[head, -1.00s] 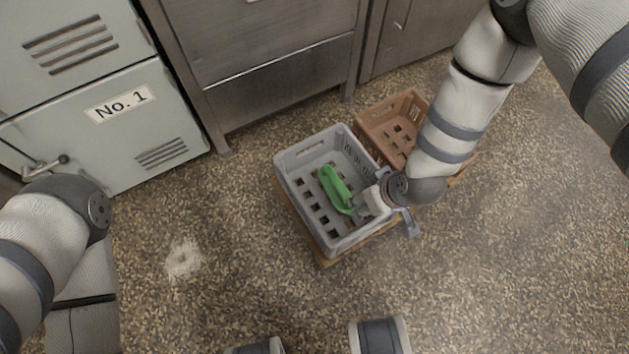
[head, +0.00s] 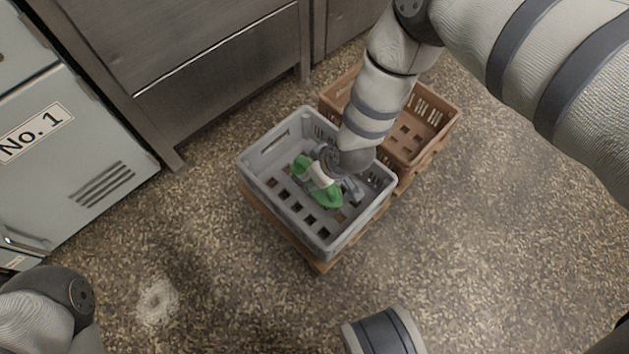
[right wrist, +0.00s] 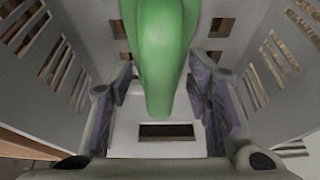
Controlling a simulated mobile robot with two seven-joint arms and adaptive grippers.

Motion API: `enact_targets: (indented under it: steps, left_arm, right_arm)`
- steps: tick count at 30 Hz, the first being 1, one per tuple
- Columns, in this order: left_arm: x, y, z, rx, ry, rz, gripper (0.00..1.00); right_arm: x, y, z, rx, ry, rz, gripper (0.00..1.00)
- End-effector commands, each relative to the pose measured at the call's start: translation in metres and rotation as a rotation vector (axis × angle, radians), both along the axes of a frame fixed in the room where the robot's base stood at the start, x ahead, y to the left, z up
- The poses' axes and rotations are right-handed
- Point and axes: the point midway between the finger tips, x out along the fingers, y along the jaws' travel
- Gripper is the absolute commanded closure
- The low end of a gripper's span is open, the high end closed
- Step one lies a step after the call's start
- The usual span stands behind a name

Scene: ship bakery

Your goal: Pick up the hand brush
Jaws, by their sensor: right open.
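The green hand brush (head: 327,196) lies in the grey crate (head: 358,220), partly covered by my right gripper in the head view. My right gripper (head: 322,180) is down inside the crate, over the middle of the brush. In the right wrist view, the brush (right wrist: 165,40) runs between the two open fingers of the gripper (right wrist: 162,78). Gaps show on both sides, so it is not clasped. My left arm shows at the lower left of the head view, but its gripper is out of view.
A brown crate (head: 449,122) stands just behind and right of the grey one. Wooden boards show under the grey crate. Metal cabinets (head: 200,60) and a locker marked No. 1 (head: 60,170) stand behind and left. The speckled floor in front and right is clear.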

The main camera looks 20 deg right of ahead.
Motion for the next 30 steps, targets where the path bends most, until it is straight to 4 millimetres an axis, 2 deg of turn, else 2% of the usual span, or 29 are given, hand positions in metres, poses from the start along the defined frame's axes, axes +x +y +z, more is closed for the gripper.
enact_targets:
  steps: [4, 10, 20, 23, 27, 30]
  left_arm:
    - [0.000, 0.000, 0.002, 0.000, -0.001, 0.000, 0.60]
    - [0.000, 0.000, 0.002, 0.000, -0.002, 0.000, 0.60]
    - [0.001, 0.000, 0.003, 0.001, -0.006, 0.001, 0.60]
    - [0.004, 0.000, 0.011, 0.001, -0.025, 0.002, 0.60]
    - [0.012, -0.001, 0.024, 0.003, -0.061, 0.006, 0.60]
    - [0.016, -0.002, 0.030, 0.005, -0.080, 0.009, 0.60]
  right_arm:
    - [0.001, 0.000, 0.003, 0.000, -0.003, 0.001, 0.55]
    - [0.000, 0.000, 0.003, -0.001, -0.002, 0.001, 1.00]
    - [0.001, 0.000, 0.007, 0.000, -0.003, 0.001, 1.00]
    - [0.002, 0.000, 0.029, -0.001, -0.009, 0.002, 1.00]
    - [0.003, 0.000, 0.070, -0.001, -0.011, 0.001, 1.00]
    - [0.002, 0.000, 0.091, -0.001, -0.009, 0.002, 1.00]
